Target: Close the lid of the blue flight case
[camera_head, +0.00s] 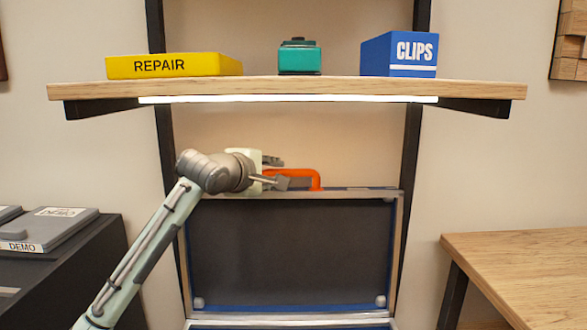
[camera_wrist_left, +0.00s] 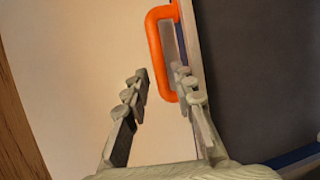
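The lid (camera_head: 290,252) of the blue flight case stands upright, with its dark lining facing me and a blue-and-metal frame. Only a strip of the case base (camera_head: 290,326) shows at the bottom edge. An orange handle (camera_head: 317,179) rises from the lid's upper edge. My left gripper (camera_head: 282,172) is open at the lid's top edge, just left of the handle. In the left wrist view the handle (camera_wrist_left: 154,48) lies at and beyond the spread fingertips (camera_wrist_left: 160,82); I cannot tell whether they touch it. My right gripper is not in view.
A wooden shelf (camera_head: 300,90) with a light strip hangs above the lid, bearing a yellow REPAIR box (camera_head: 172,65), a teal device (camera_head: 299,58) and a blue CLIPS box (camera_head: 399,55). A dark cabinet (camera_head: 75,270) stands left, a wooden table (camera_head: 520,265) right.

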